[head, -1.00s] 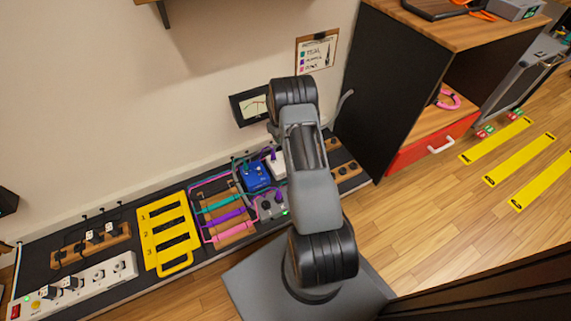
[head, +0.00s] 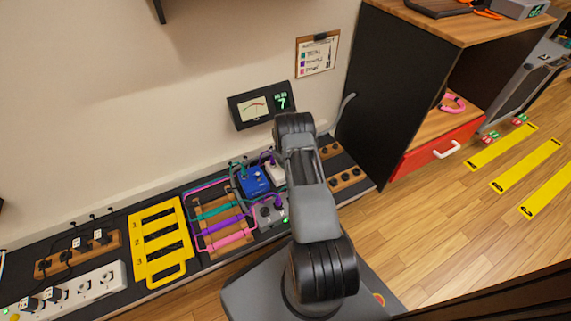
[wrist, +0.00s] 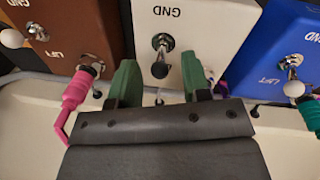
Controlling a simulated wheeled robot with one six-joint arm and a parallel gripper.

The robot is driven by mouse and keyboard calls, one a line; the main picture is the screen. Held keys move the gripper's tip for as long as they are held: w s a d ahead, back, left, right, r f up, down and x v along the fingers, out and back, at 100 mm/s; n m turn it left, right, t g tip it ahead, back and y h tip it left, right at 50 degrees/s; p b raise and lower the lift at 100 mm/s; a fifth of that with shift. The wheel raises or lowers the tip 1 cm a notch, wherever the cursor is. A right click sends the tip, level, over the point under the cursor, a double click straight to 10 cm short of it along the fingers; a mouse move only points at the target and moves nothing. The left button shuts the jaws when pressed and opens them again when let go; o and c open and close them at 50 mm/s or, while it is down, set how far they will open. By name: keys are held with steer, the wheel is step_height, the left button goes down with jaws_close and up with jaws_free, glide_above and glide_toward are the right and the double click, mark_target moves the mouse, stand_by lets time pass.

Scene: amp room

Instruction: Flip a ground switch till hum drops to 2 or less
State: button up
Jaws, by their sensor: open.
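The hum meter (head: 262,106) on the wall has a needle dial and a green digital 7. In the wrist view a white box (wrist: 205,25) marked GND, upside down in the picture, carries a metal toggle switch (wrist: 160,62). My gripper (wrist: 160,78) has green fingertips, open on either side of that toggle; contact cannot be told. A brown box (wrist: 85,22) with a ball-tipped switch (wrist: 36,31) is at left. A blue box (wrist: 285,30) with another ball-tipped switch (wrist: 292,62) is at right; it also shows in the head view (head: 254,180). My arm hides the gripper there.
A pink plug (wrist: 76,90) sits close left of my fingers, at the brown box. Teal, purple and pink cables (head: 222,225) cross a wooden rack. A grey box (head: 268,213), a yellow numbered frame (head: 160,243) and a power strip (head: 80,290) share the low shelf.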

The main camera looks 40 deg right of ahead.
steer(key=shift+f, duration=0.25)
jaws_close()
stand_by(0.3)
